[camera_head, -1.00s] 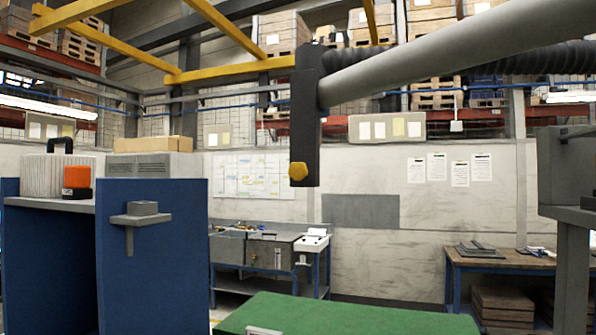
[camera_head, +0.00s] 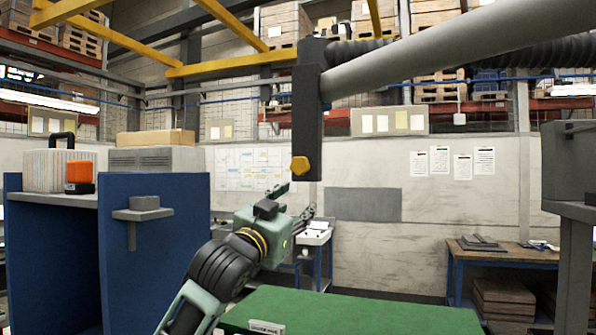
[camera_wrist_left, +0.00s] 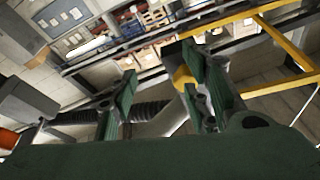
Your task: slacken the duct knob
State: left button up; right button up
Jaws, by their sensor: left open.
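The duct knob (camera_head: 300,166) is a yellow hexagonal knob low on the dark upright block (camera_head: 307,110) at the end of the grey duct arm (camera_head: 450,50). My left gripper (camera_head: 293,203) is open and empty, just below the knob in the head view, pointing up and away. In the left wrist view the knob (camera_wrist_left: 183,78) shows beside the right finger, partly hidden by it. The fingers (camera_wrist_left: 158,66) stand wide apart, and I cannot tell whether one touches the knob. My right gripper is not in view.
A green surface (camera_head: 350,312) lies below. A blue cabinet (camera_head: 160,250) with a grey bracket stands left, bearing an orange item (camera_head: 79,175). A grey machine (camera_head: 570,165) is at the right. The space around the knob's block looks free.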

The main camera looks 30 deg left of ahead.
pick_arm(q)
jog(key=t, duration=0.1)
send_near(300, 168)
jog(key=w+r, duration=0.1)
jog(key=shift+y, duration=0.3)
jog(key=p+x, duration=0.4)
jog(key=x, duration=0.2)
jog(key=shift+w, duration=0.35)
jog(key=shift+w+p, duration=0.35)
jog(key=shift+w, duration=0.1)
